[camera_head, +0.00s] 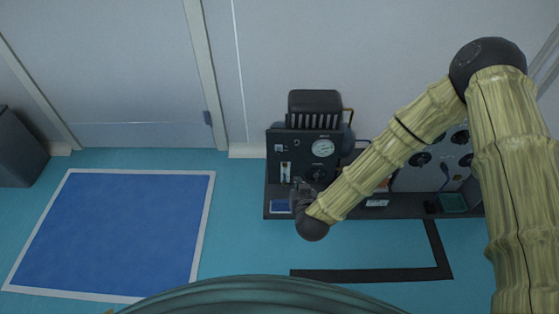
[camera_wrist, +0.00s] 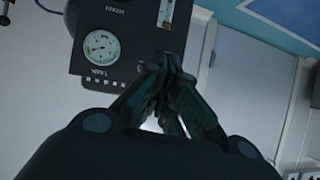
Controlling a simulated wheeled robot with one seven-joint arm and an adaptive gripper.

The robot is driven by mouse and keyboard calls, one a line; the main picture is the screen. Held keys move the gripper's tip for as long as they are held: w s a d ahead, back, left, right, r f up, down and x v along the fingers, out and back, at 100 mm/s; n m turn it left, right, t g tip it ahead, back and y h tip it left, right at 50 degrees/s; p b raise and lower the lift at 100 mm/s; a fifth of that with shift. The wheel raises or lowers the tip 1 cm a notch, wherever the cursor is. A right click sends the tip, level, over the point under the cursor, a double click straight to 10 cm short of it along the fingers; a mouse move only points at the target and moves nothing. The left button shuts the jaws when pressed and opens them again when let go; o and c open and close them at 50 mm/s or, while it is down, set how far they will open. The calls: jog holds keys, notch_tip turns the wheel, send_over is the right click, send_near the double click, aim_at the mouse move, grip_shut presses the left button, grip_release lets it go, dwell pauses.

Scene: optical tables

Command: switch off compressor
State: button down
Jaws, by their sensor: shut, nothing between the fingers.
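The compressor (camera_head: 304,143) is a dark unit with a ribbed top against the back wall. My gripper (camera_head: 301,187) is in front of the lower panel, just right of and below the switch plate. I cannot tell whether the fingertips touch the panel.
To the right, behind my arm, stands a grey panel with black knobs (camera_head: 420,159). A dark base (camera_head: 345,212) runs under both units. A blue floor mat (camera_head: 110,232) with a white border lies left. A grey cabinet (camera_head: 17,150) stands far left. Open floor lies in front.

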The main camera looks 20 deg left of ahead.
aim_at(279, 134)
jog(key=w+a+r+t+b, duration=0.3)
jog(key=w+a+t+b, duration=0.1)
jog(key=w+a+b, duration=0.3)
jog(key=shift+w+a+r+m+b, duration=0.3)
jog(key=shift+w+a, duration=0.25)
jog(key=shift+a, duration=0.4)
jog(key=b+x, duration=0.3)
jog(key=x, duration=0.7)
jog(key=shift+w+d+f+b, duration=0.1)
jog(key=shift+d+b, duration=0.05)
jog(key=shift+b, duration=0.2)
jog(key=shift+s+d+f+b, duration=0.15)
jog(key=shift+s+f+b, duration=0.35)
jog(key=shift+f, duration=0.4)
jog(key=shift+s+d+f, duration=0.1)
jog(key=shift+s+f, duration=0.45)
jog(key=shift+f, duration=0.15)
